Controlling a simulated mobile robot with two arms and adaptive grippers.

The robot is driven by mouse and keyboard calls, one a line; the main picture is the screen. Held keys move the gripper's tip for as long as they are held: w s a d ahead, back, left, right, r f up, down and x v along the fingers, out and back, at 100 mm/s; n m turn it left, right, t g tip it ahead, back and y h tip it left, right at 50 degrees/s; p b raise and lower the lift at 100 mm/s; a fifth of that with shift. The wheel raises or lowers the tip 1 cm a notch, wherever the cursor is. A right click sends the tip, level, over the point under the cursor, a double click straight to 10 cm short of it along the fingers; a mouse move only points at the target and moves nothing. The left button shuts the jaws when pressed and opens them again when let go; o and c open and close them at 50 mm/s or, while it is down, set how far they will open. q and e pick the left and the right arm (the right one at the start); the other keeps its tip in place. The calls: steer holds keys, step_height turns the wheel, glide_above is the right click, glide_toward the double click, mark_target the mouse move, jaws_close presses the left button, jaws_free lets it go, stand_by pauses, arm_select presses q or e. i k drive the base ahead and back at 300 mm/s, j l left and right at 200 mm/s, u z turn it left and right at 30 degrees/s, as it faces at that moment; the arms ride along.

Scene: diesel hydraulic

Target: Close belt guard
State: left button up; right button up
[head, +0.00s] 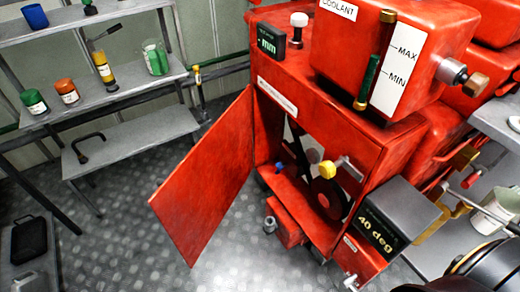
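The belt guard (205,178) is a flat red door panel on the front of the red engine housing (350,140). It stands wide open, swung out to the left, hinged at the left side of the opening. Inside the opening, a dark belt and pulley (328,195) show, with a yellow knob (325,170) in front of them. A small blue part (279,167) sits inside near the left. Neither of my grippers shows in the head view, and nothing touches the door.
A red coolant tank (345,50) sits on top of the housing. A box marked 40 deg (378,232) juts out at the lower right. Shelves with bottles (67,92) stand at the left.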

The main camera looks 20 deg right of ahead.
mark_target(192, 203)
steer(key=i+j+z, duration=0.2)
steer(key=z, duration=0.2)
steer(key=i+j+z, duration=0.2)
steer(key=j+z, duration=0.15)
steer(key=i+j+z, duration=0.1)
steer(key=j+z, duration=0.3)
steer(key=i+j+z, duration=0.1)
steer(key=j+z, duration=1)
steer(key=j, duration=0.25)
steer(key=j+z, duration=0.35)
steer(key=j, duration=0.25)
steer(key=k, duration=0.05)
